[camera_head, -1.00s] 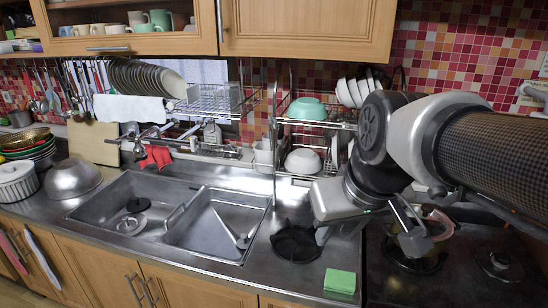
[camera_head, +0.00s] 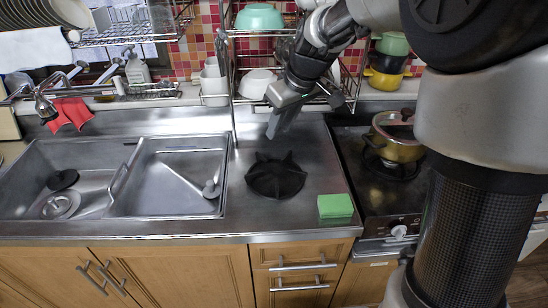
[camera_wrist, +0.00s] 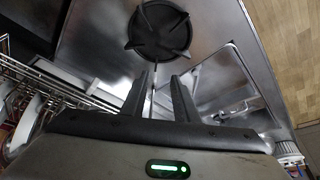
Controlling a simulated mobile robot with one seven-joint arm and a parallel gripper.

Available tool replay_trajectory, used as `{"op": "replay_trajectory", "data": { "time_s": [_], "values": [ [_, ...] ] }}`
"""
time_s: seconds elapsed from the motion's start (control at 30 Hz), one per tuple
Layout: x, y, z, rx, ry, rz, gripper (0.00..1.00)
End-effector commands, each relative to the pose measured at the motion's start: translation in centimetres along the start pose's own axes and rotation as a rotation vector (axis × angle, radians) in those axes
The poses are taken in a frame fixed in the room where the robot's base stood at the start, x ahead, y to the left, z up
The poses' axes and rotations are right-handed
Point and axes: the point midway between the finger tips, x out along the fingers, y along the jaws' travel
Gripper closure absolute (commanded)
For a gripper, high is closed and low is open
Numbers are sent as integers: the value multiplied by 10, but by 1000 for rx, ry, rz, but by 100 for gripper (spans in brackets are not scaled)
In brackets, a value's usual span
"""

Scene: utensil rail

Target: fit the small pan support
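The small pan support (camera_head: 275,177) is a black ring with short prongs. It lies flat on the steel counter between the sink and the stove. It also shows at the top of the wrist view (camera_wrist: 160,30). My gripper (camera_head: 279,124) hangs above the counter behind the support, fingers pointing down. In the wrist view my gripper (camera_wrist: 160,75) has its two dark fingers apart with nothing between them, and the support lies beyond their tips. The stove (camera_head: 375,185) is at the right, partly hidden by my arm.
A lidded golden pot (camera_head: 396,140) stands on the stove. A green sponge (camera_head: 335,206) lies right of the support. The sink (camera_head: 165,175) is to the left. A dish rack (camera_head: 236,70) with bowls stands behind, close to my gripper.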

Motion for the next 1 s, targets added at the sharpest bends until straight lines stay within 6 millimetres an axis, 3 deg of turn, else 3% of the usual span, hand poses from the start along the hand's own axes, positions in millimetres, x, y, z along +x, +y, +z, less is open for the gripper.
{"op": "replay_trajectory", "data": {
  "time_s": [0.1, 0.4, 0.67, 1.0],
  "values": [
    [29, -1, 2, 0, -6, -4, 73],
    [89, 0, 2, 1, -4, -2, 73],
    [109, 1, 2, 1, -2, -1, 73],
    [153, 8, 4, 2, -3, -1, 73]
  ]
}}
